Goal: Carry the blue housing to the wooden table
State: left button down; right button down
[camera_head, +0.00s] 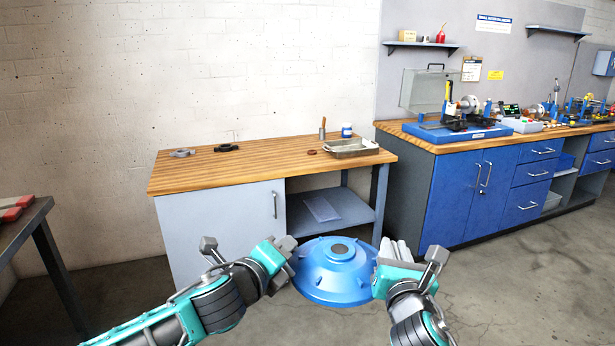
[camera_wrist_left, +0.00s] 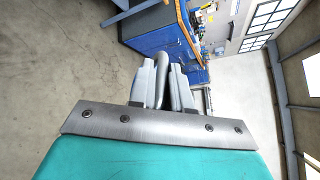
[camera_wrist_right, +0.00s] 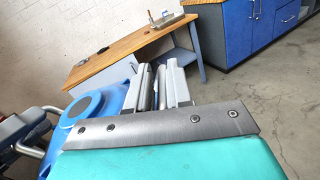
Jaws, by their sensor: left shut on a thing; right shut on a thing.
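The blue housing (camera_head: 335,272) is a round, domed part with a dark centre hole, held level between my two grippers above the floor. My left gripper (camera_head: 285,262) is shut on its left side; my right gripper (camera_head: 385,262) is shut on its right side. In the right wrist view, part of the housing (camera_wrist_right: 85,108) shows beside the fingers, which close on a grey bar. In the left wrist view, the fingers (camera_wrist_left: 163,85) close on a similar bar. The wooden table (camera_head: 265,162), with a light grey cabinet front, stands ahead, beyond the housing.
On the wooden table are a metal tray (camera_head: 351,148), a white-and-blue jar (camera_head: 346,130) and small dark parts (camera_head: 227,148) at the back. A dark table (camera_head: 30,228) stands at far left.

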aim_at(269, 155)
jog(key=i+j, duration=0.2)
jog(key=i, duration=0.4)
jog(key=i+j, duration=0.15)
jog(key=i, duration=3.05)
jog(key=i+u, duration=0.15)
jog(key=u, duration=0.65)
